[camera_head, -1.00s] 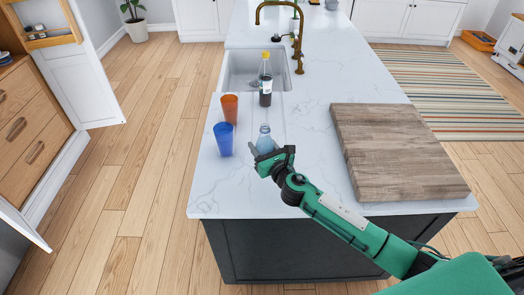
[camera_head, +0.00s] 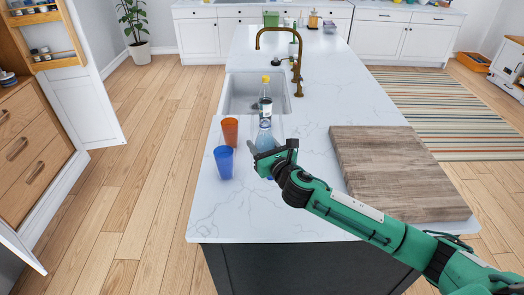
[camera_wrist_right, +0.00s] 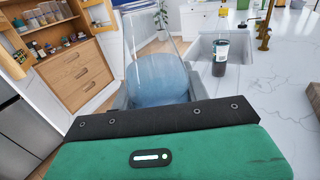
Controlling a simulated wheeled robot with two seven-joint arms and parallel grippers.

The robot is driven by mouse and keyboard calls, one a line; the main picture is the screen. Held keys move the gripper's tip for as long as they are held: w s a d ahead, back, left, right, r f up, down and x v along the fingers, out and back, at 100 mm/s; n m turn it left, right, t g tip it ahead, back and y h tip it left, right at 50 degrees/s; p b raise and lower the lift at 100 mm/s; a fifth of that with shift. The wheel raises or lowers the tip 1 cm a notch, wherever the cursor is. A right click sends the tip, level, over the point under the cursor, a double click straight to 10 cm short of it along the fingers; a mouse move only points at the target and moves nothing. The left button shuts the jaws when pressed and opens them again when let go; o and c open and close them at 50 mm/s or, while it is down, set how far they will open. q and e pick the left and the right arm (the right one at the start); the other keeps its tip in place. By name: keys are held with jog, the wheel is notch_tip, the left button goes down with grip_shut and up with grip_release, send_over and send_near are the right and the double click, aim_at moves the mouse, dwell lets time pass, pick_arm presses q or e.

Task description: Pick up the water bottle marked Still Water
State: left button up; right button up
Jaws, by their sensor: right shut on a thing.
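A clear, bluish bottle (camera_head: 264,139) is in my right gripper (camera_head: 264,157), above the near part of the white island; it also shows between the fingers in the right wrist view (camera_wrist_right: 158,75). The gripper is shut on its lower part. The bottle is roughly upright, and no writing on it can be read. A second bottle (camera_head: 265,102), dark with a yellow cap, stands behind it near the sink, its lower part hidden by the held bottle. My left gripper is out of view.
An orange cup (camera_head: 230,131) and a blue cup (camera_head: 224,162) stand just left of the held bottle. A wooden board (camera_head: 395,175) lies to the right. The sink (camera_head: 240,92) and brass faucet (camera_head: 297,60) are behind. The island's front-left counter (camera_head: 225,215) is clear.

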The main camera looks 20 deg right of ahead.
jog(key=shift+r, duration=1)
